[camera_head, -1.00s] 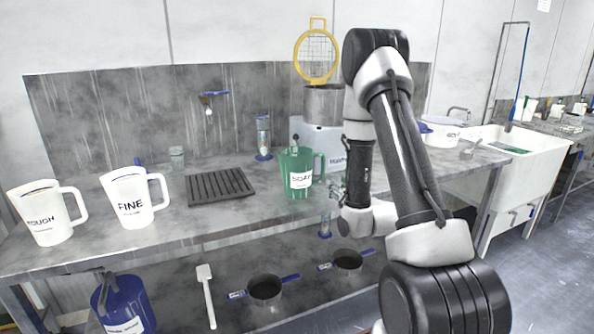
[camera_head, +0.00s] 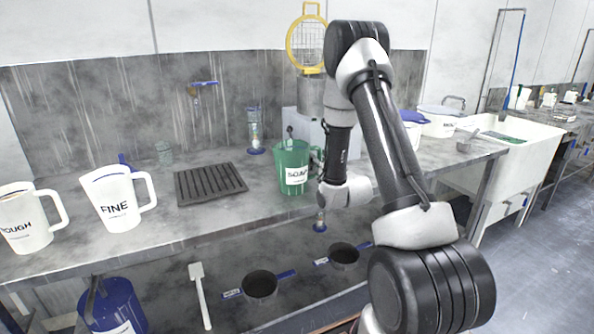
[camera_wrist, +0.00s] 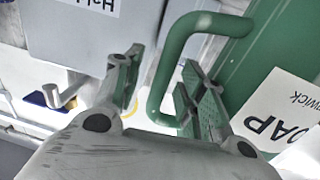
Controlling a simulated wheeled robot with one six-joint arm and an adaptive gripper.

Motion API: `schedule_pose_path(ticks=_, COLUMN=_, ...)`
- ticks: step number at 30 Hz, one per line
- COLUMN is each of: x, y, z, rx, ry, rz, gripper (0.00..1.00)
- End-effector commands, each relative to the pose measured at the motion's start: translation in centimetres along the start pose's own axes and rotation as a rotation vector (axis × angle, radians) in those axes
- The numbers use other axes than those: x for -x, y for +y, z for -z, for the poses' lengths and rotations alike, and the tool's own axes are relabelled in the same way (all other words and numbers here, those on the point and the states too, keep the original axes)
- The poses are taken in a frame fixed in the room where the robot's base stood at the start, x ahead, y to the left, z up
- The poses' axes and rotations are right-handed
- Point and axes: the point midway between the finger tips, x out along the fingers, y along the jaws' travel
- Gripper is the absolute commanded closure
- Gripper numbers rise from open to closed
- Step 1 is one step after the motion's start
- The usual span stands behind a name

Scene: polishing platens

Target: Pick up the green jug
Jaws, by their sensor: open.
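The green jug (camera_head: 292,160) stands upright on the grey bench, with a white label reading SOAP. In the wrist view its green wall (camera_wrist: 262,60) fills the right side, and its handle (camera_wrist: 165,75) curves out to the left. My gripper (camera_wrist: 155,85) is open, with one finger on each side of the handle's lower part. The right finger lies between the handle and the jug's wall, close to the handle. I cannot tell whether either finger touches it. In the head view my wrist hides most of the handle, and the fingers are hardly visible.
A white FINE jug (camera_head: 117,203) and a white ROUGH jug (camera_head: 27,222) stand at the left. A dark ribbed drain mat (camera_head: 210,184) lies left of the green jug. A grey machine (camera_wrist: 75,35) stands close behind. A white sink (camera_head: 520,160) is at the right.

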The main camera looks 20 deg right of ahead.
Motion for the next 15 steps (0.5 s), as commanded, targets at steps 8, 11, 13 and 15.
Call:
schedule_pose_path(ticks=8, x=-0.08, y=-0.02, z=-0.01, rx=0.000, ry=-0.001, rz=0.000, gripper=0.71)
schedule_pose_path(ticks=11, x=-0.07, y=-0.02, z=-0.01, rx=0.000, ry=-0.001, rz=0.000, gripper=0.89)
schedule_pose_path(ticks=13, x=-0.06, y=-0.02, z=-0.01, rx=0.000, ry=-0.001, rz=0.000, gripper=1.00)
schedule_pose_path(ticks=15, x=-0.06, y=-0.02, z=-0.01, rx=0.000, ry=-0.001, rz=0.000, gripper=1.00)
